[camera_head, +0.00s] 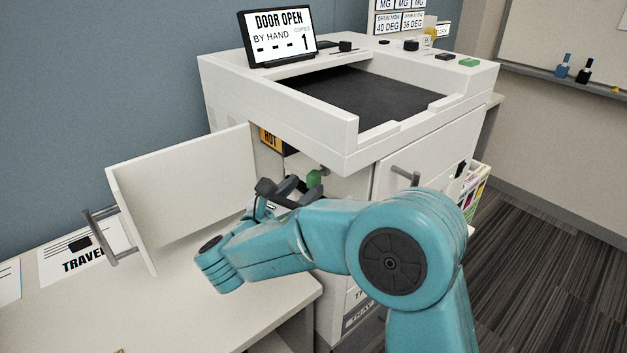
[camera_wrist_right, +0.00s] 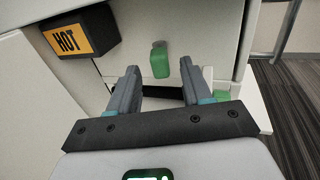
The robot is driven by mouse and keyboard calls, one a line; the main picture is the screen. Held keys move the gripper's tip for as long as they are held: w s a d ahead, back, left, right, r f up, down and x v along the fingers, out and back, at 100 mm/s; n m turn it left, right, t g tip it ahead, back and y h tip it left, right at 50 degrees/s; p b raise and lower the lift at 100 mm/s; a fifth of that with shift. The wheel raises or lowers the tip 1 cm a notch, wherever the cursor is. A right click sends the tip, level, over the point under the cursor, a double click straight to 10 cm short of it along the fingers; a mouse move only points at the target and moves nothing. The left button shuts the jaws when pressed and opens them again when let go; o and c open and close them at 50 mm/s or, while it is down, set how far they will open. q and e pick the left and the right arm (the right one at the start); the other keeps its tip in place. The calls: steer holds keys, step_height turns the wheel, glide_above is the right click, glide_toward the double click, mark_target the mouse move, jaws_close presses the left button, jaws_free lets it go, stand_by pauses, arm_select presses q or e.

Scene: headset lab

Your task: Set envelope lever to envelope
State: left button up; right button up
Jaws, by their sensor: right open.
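A green lever (camera_wrist_right: 160,62) hangs from a small grey pivot on the white inner face of the printer, in the upper middle of the right wrist view. It also shows as a green piece (camera_head: 315,178) past my fingers in the head view. My right gripper (camera_head: 283,187) is open and empty in front of it. In the right wrist view the fingers (camera_wrist_right: 159,70) point towards the lever, one to each side in the picture; whether they reach it in depth I cannot tell. No envelope label is readable. My left gripper is not in view.
A white door (camera_head: 185,195) with a grey handle stands open at the left. A black box with a HOT label (camera_wrist_right: 81,32) sits left of the lever. A second green piece (camera_wrist_right: 221,96) shows beyond the right finger. The display (camera_head: 278,35) reads DOOR OPEN.

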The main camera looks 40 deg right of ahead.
mark_target(318, 180)
steer(key=x, duration=0.5)
steer(key=shift+a, duration=0.1)
jaws_close()
steer(key=shift+s+d+n+t+y+b, duration=0.1)
steer(key=shift+s+n+t+y+b, duration=0.25)
steer(key=shift+t, duration=0.3)
steer(key=shift+s+d+n+t+y+b, duration=0.15)
steer(key=shift+n+t+y, duration=0.2)
steer(key=shift+n+t, duration=0.5)
steer(key=shift+t, duration=0.2)
jaws_free()
